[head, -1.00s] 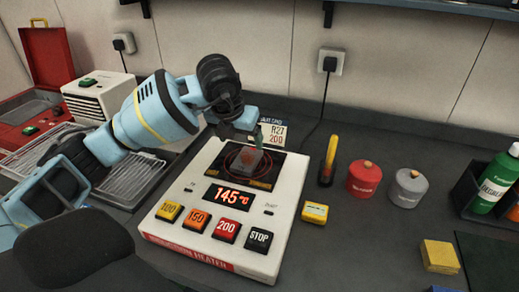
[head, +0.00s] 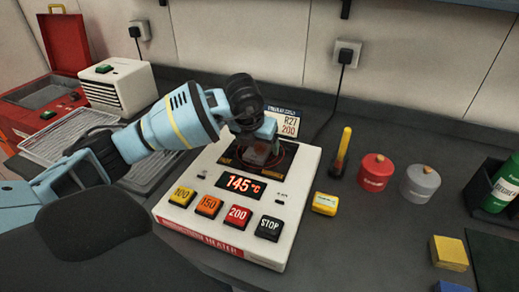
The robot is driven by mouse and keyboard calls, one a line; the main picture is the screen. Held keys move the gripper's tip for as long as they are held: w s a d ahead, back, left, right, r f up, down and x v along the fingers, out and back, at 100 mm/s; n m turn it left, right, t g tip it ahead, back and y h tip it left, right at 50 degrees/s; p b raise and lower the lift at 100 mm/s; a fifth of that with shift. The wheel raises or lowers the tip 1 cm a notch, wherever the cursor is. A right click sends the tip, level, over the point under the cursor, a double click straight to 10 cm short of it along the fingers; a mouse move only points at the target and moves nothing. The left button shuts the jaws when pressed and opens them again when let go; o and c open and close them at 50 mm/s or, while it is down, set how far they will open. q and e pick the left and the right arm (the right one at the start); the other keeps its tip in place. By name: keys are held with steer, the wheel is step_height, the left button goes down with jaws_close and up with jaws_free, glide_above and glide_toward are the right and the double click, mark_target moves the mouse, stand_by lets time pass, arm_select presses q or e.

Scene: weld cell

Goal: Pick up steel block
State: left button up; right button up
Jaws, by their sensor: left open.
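The steel block (head: 256,154) sits on the dark hot plate of the white induction heater (head: 281,213), whose display reads 145 °C. My left gripper (head: 262,142) reaches in from the left and is open, pointing down over the block. Its fingers partly cover the block, so I cannot tell whether they touch it. My right gripper does not show.
A card (head: 283,122) reading R27 200 stands behind the heater. A yellow-handled tool (head: 343,150), yellow box (head: 325,203), red canister (head: 375,173) and grey canister (head: 420,183) stand to the right. A wire rack (head: 68,143) lies left, under my arm.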

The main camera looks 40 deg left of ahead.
arm_select(q)
steer(key=shift+w+f, duration=0.15)
steer(key=shift+f, duration=0.2)
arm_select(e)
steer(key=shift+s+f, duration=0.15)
arm_select(q)
steer(key=c, duration=1.4)
steer(key=shift+c, duration=1.2)
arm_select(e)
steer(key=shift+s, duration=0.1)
arm_select(q)
steer(key=shift+r, duration=0.1)
